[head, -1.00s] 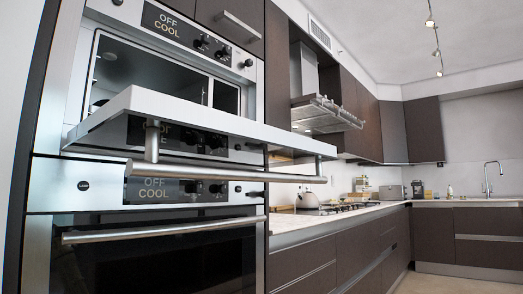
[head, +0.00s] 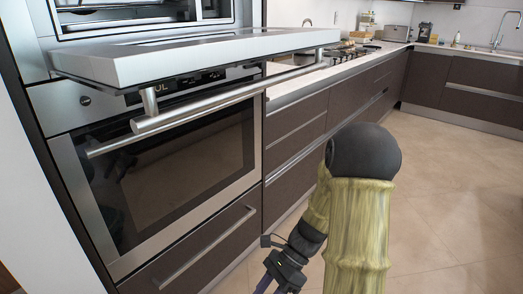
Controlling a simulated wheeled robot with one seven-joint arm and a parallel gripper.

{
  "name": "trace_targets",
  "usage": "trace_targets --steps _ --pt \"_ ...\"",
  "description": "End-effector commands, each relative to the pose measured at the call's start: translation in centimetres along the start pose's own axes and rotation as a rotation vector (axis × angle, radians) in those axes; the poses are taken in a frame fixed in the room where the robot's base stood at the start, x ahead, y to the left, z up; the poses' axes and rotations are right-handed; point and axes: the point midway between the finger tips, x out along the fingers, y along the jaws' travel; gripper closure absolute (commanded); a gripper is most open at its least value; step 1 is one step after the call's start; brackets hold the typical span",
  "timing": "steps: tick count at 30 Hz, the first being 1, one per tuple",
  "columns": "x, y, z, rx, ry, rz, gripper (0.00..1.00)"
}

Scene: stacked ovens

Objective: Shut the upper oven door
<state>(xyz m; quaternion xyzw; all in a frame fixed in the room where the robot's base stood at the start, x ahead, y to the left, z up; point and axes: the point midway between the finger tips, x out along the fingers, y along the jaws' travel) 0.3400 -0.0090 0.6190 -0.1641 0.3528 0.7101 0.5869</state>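The upper oven door (head: 205,55) hangs open in the head view, folded down to about level and jutting out toward me. Its bar handle (head: 235,92) runs along the front edge, below the slab. Part of the upper oven's cavity (head: 130,14) shows above the door. My gripper (head: 283,280) is low at the bottom of the view, well below the door and to the right of its middle, apart from it. The gripper is small and dark here, partly cut off by the frame edge, so its finger state is unclear.
The lower oven (head: 165,180) is shut, with its own bar handle partly behind the upper door's handle. A drawer (head: 200,255) sits beneath it. Cabinets and a counter (head: 340,66) run to the right. Tiled floor (head: 450,190) is open on the right.

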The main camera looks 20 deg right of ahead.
Motion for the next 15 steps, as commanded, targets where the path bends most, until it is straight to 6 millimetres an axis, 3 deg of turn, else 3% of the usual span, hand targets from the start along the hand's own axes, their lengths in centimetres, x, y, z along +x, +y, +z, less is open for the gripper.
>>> trace_targets --steps 1,15 --pt "-1.8 0.5 1.6 0.050 -0.046 -0.004 0.58" --pt "-12.2 1.0 9.2 0.465 -0.516 0.013 0.58"
